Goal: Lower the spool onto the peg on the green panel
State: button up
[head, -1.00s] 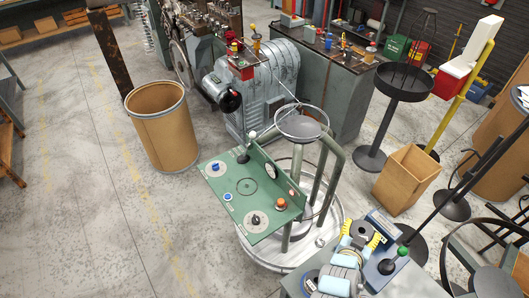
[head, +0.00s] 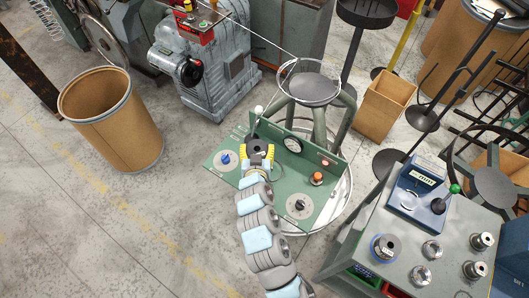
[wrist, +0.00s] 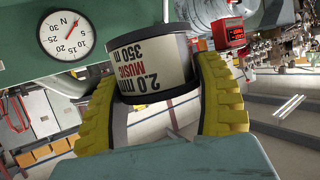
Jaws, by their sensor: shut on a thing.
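My gripper (head: 257,153), with yellow ribbed fingers, is shut on a dark-rimmed spool (head: 258,144) over the back-left part of the green panel (head: 270,195). In the wrist view the spool (wrist: 152,65) sits between both fingers, slightly tilted in the picture, its pale label reading "2.0 mm MUSIC 350 m". The panel carries a left dial with a blue knob (head: 226,158) and a right dial with a black knob (head: 299,205). I cannot make out the peg; the spool and gripper cover part of the panel. The gap beneath the spool cannot be judged.
A round gauge (head: 292,144) and an orange button (head: 317,178) are at the panel's back and right. A white-tipped lever (head: 258,109) rises behind the spool. A grey bench (head: 400,270) with several spools stands at right, a fibre drum (head: 115,120) at left.

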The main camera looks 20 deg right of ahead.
jog(key=shift+m+h, duration=0.6)
jog(key=shift+h, duration=0.1)
jog(key=shift+s+d+f+b, duration=0.25)
jog(key=shift+d+f+b, duration=0.4)
jog(key=shift+f, duration=0.45)
jog(key=shift+s+d+f+b, duration=0.2)
jog(key=shift+d+f+b, duration=0.3)
jog(key=shift+d+f, duration=0.45)
jog(key=shift+s+d+f+b, duration=0.25)
jog(key=shift+d+f+b, duration=0.3)
jog(key=shift+f, duration=0.65)
jog(key=shift+f+b, duration=1.55)
jog(key=shift+f, duration=0.25)
jog(key=o, duration=1.3)
jog(key=shift+s, duration=0.1)
jog(key=v, duration=1)
jog(key=shift+s+a+r, duration=0.15)
jog(key=shift+s+r, duration=0.1)
jog(key=shift+r, duration=0.05)
jog(key=shift+s+a+r, duration=0.25)
jog(key=shift+s+r, duration=0.1)
jog(key=shift+s, duration=0.1)
jog(key=shift+w, duration=0.1)
